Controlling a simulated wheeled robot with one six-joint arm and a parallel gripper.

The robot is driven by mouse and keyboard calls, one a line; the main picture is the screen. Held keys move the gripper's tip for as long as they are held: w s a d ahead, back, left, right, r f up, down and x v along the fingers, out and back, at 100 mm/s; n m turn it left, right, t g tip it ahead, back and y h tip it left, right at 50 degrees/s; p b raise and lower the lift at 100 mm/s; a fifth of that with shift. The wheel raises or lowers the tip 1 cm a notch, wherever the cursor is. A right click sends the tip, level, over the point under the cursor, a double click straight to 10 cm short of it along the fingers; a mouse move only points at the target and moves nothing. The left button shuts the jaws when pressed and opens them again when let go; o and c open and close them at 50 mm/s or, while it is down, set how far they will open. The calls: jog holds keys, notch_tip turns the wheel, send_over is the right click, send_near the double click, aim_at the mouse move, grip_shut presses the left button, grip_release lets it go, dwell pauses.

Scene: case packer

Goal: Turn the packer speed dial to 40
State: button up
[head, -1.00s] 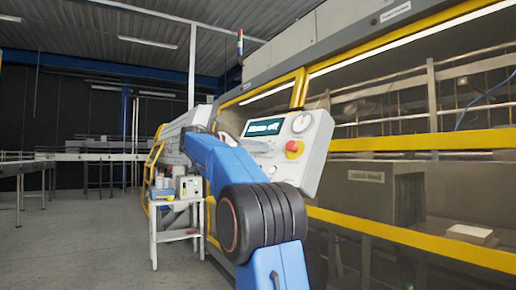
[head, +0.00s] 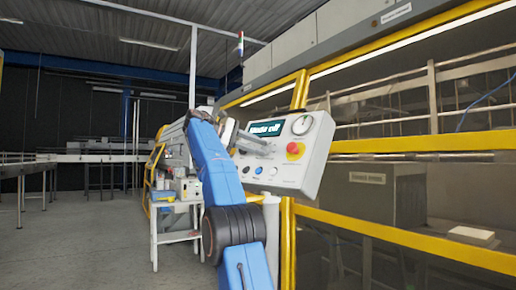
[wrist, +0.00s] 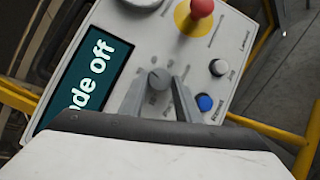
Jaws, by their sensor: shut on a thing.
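The tilted light-grey control panel (head: 315,160) is at the centre of the head view. My gripper (wrist: 160,80) is at its face, shut on a small dark grey knob (wrist: 158,77), one finger on each side. Marks around this knob are too small to read. A white round dial with a dark pointer (head: 302,124) is at the panel's upper right; its edge also shows in the wrist view (wrist: 144,2). Its scale is unreadable. I cannot tell which is the speed dial. In the head view, my gripper (head: 262,147) hides the knob.
The display (wrist: 88,78) reads "...de off" in the wrist view. A yellow frame rail (head: 410,143) runs right of the panel.

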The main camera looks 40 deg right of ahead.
jog(key=shift+m+y, duration=0.3)
jog(key=shift+m, duration=0.1)
dwell(0.3)
jog(key=o, duration=1)
